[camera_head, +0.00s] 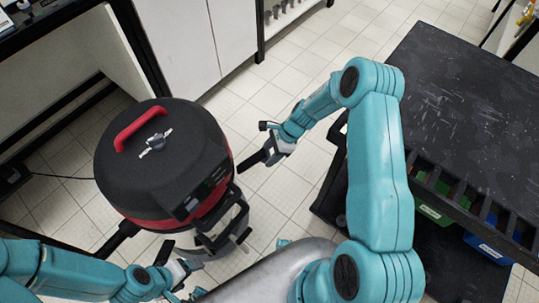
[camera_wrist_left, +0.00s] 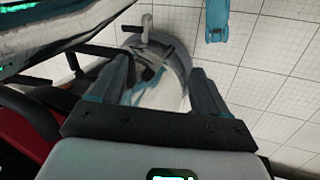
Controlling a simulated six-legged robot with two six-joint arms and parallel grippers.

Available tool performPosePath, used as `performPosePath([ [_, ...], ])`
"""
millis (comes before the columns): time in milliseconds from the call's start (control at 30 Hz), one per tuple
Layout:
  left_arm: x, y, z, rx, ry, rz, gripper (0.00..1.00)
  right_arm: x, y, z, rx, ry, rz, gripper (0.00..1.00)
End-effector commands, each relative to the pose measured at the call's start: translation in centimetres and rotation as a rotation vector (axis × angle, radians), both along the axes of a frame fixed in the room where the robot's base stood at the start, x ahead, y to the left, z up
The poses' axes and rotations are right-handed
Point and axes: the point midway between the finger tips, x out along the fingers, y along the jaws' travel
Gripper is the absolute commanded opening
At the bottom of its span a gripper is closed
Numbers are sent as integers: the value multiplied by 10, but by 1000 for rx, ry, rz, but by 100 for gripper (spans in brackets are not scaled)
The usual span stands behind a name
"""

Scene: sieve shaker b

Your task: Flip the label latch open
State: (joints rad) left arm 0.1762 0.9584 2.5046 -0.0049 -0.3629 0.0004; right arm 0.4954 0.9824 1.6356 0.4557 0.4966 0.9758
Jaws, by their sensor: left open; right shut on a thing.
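The sieve shaker (camera_head: 160,165) is a round black drum with a red handle on its lid and a red band low down. A dark label panel (camera_head: 196,203) is on its front side; I cannot make out which part is the latch. My left gripper (camera_head: 180,264) is open and empty, low in front of the shaker. Its spread fingers show in the left wrist view (camera_wrist_left: 158,78), with a grey rounded part (camera_wrist_left: 168,70) beyond them. My right gripper (camera_head: 262,156) is right of the shaker, apart from it, shut on a dark thing that I cannot identify.
A black frame with a lever (camera_head: 230,230) sticks out at the shaker's lower right, close to my left gripper. A scratched black table (camera_head: 460,110) with coloured bins (camera_head: 432,212) beneath stands at right. White cabinets (camera_head: 182,40) stand behind. The tiled floor between is clear.

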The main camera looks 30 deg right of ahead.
Motion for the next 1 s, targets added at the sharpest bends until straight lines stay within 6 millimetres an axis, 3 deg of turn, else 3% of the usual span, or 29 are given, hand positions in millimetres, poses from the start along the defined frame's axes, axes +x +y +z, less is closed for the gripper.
performPosePath([
  [767,0,0,-8,0,-1,0,76,-1,-3,-11,3,-2,2,0],
  [800,0,0,-8,0,-1,0,76,-2,-3,-11,4,-1,2,54],
  [867,0,0,-8,0,-1,0,76,-2,-3,-11,5,-1,3,72],
  [1000,0,0,-8,0,-1,0,76,-2,-5,-10,5,-2,1,72],
])
